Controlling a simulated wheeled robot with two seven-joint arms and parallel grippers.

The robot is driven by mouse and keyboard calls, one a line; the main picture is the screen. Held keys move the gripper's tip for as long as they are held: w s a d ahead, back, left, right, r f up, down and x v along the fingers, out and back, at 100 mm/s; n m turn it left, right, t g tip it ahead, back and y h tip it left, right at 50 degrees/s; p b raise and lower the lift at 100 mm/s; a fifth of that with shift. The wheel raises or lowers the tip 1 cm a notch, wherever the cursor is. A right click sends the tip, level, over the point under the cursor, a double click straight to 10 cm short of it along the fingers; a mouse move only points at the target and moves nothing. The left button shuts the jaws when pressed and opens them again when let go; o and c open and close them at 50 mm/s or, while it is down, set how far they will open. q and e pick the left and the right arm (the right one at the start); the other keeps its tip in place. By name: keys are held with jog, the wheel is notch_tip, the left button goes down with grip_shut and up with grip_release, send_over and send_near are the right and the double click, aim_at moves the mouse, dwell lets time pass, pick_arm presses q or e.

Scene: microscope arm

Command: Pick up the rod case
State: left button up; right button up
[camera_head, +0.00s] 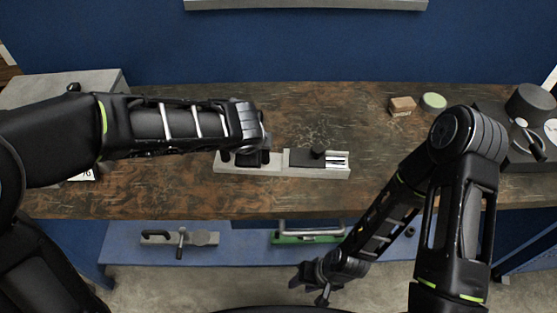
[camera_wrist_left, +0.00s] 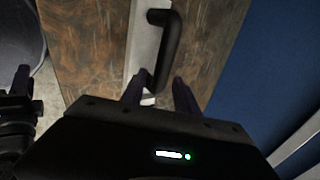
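A long light-grey case (camera_head: 222,167), which I take to be the rod case, lies on the worktable. Its right part has a black cover with a knob (camera_head: 318,152), and thin pale rods (camera_head: 338,161) show at that end. My left gripper (camera_head: 250,158) is above the case's left part and mostly hidden by my forearm. In the left wrist view a black handle (camera_wrist_left: 172,42) stands on the grey case (camera_wrist_left: 140,45). My left gripper (camera_wrist_left: 159,92) is open, its fingertips by the handle's near end; contact cannot be told. My right gripper (camera_head: 312,278) hangs in front of the table, seemingly empty.
The brown worktable (camera_head: 180,200) is clear around the case. A brown block (camera_head: 402,105), a green round dish (camera_head: 433,101) and dark equipment (camera_head: 528,105) stand at the right. A grey box (camera_head: 60,88) stands at the left. A lower blue shelf (camera_head: 240,246) holds tools.

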pick_arm(q)
grip_shut()
dwell(1.1)
